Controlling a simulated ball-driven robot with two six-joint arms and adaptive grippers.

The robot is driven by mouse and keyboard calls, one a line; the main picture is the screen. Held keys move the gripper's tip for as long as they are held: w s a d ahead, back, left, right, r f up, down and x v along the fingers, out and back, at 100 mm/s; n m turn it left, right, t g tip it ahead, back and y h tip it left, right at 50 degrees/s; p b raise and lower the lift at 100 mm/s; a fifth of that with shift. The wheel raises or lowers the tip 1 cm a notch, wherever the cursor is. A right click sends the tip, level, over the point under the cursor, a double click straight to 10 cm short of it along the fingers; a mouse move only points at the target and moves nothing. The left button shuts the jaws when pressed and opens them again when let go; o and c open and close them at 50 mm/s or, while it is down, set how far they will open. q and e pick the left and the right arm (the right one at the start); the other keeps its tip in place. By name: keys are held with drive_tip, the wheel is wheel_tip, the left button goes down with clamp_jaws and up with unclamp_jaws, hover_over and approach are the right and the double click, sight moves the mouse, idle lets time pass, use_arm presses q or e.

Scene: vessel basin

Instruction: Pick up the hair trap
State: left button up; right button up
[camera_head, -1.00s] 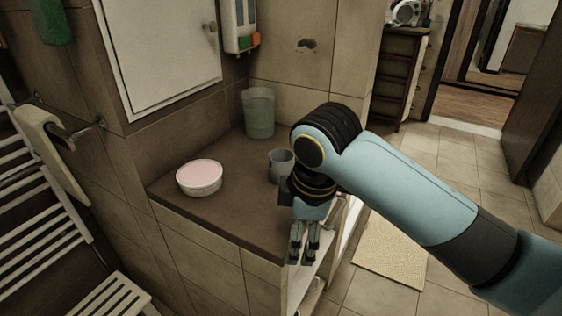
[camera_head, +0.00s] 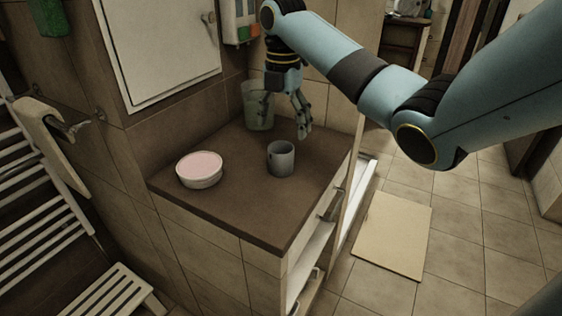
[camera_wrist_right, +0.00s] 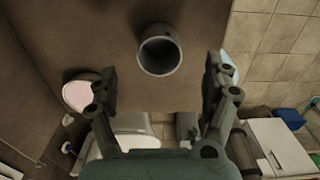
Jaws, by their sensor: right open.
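A small grey cup-shaped piece (camera_head: 281,160) stands upright on the brown counter, right of the white bowl. It seems to be the hair trap, though I cannot be sure from its look. In the right wrist view the piece (camera_wrist_right: 160,32) shows its round opening, between and beyond the fingers. My right gripper (camera_head: 285,118) is open and empty. It hangs above the back of the counter, behind the grey piece and apart from it. The gripper's two fingers (camera_wrist_right: 160,82) are spread wide in the right wrist view. My left gripper is not in view.
The brown counter (camera_head: 235,215) is bare at its front. A white bowl with a pink top (camera_head: 199,181) stands at the left. A translucent greenish tub (camera_head: 255,118) stands at the back, partly behind my right gripper. Tiled walls close the left and back. Open shelves lie below the right edge.

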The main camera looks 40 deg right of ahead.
sight(282, 149)
wheel_tip(282, 149, down, 7)
drive_tip(key=shift+a+f, duration=0.1)
drive_tip(key=shift+f, duration=0.05)
idle(0.4)
drive_tip(key=c, duration=1.2)
